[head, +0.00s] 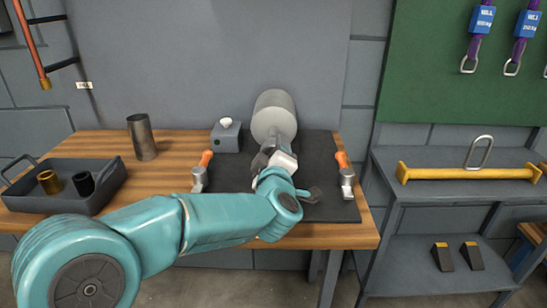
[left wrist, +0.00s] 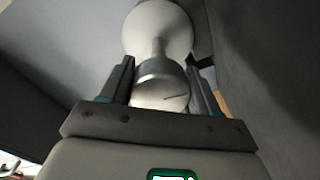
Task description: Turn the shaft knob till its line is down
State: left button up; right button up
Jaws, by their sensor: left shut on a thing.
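The shaft knob (left wrist: 160,88) is a grey round knob at the end of a shaft, seen close in the left wrist view. A short dark line shows on its face, right of the middle and running nearly sideways, rising slightly to the right in that view. My left gripper (left wrist: 160,90) has its fingers on either side of the knob and is shut on it. In the head view my left gripper (head: 270,158) is in front of the pale grey cylinder casing (head: 273,112) and hides the knob. My right gripper is not seen.
A dark mat (head: 235,178) lies under the casing, with orange-handled clamps (head: 204,160) (head: 343,163) at its sides. A grey box with a white button (head: 226,137), a metal cup (head: 142,137) and a grey tray (head: 112,187) with two cylinders stand left. A shelf (head: 455,190) stands right.

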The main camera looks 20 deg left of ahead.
pick_arm(q)
jog(key=shift+f+n, duration=0.15)
jog(key=shift+n, duration=0.35)
jog(key=shift+r, duration=0.2)
jog(key=o, duration=1)
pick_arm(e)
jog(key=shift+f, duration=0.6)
pick_arm(q)
jog(key=v, duration=1.6)
jog(key=shift+r+p, duration=0.15)
jog(key=shift+p, duration=0.25)
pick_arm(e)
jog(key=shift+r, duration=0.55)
pick_arm(q)
jog(key=shift+s+d, duration=0.1)
jog(key=shift+s, duration=0.1)
